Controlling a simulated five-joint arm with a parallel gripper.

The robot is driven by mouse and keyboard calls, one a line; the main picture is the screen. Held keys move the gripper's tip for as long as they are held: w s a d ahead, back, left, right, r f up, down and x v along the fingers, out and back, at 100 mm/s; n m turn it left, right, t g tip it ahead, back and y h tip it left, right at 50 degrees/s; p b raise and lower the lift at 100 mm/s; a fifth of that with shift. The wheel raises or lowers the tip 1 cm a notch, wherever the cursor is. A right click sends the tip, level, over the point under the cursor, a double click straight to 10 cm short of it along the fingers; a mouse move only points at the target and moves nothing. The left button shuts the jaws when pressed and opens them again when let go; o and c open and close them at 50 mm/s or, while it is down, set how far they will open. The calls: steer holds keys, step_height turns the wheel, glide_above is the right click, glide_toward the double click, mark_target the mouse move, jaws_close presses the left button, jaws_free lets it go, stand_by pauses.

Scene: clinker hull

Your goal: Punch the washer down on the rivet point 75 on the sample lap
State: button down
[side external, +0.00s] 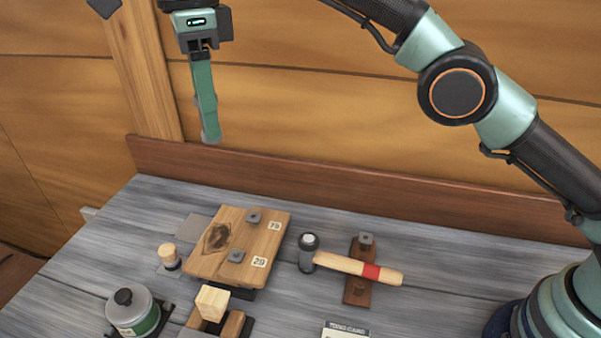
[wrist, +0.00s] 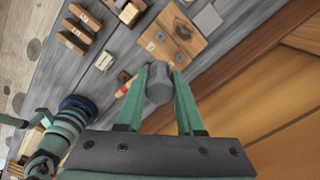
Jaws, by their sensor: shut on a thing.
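My gripper (side external: 210,137) is high at the upper left in the side view, fingers pointing down, well above the bench. In the wrist view its two teal fingers are shut on a grey cylinder (wrist: 158,84), perhaps the punch; only its end shows. The sample lap (side external: 223,262) is a wooden board with a dark knot, below and apart from my gripper; it also shows in the wrist view (wrist: 170,22). Its far grey square piece (side external: 254,217) sits beside a label (side external: 274,226) reading 75 or 79. The nearer grey piece (side external: 236,255) sits beside label 29 (side external: 260,262). Whether these are washers is unclear.
A hammer (side external: 345,264) lies right of the lap, across a brown block (side external: 356,291). A wooden-topped tool (side external: 169,256), a pot with a green label (side external: 133,312) and a pale wooden block (side external: 212,302) stand left and front. A plank wall rises behind the bench.

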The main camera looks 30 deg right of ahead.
steer(key=shift+w+d+f, duration=1.05)
steer(key=shift+w+f, duration=0.05)
steer(key=shift+f, duration=2.6)
steer(key=shift+w+d+f, duration=1.05)
steer(key=shift+f, duration=2.7)
steer(key=shift+w+d+f, duration=1.05)
steer(key=shift+w+f, duration=0.05)
steer(key=shift+f, duration=2.6)
steer(key=shift+f, duration=0.1)
steer(key=shift+f, duration=0.4)
steer(key=shift+f, duration=0.2)
steer(key=shift+c, duration=2.3)
jaws_free()
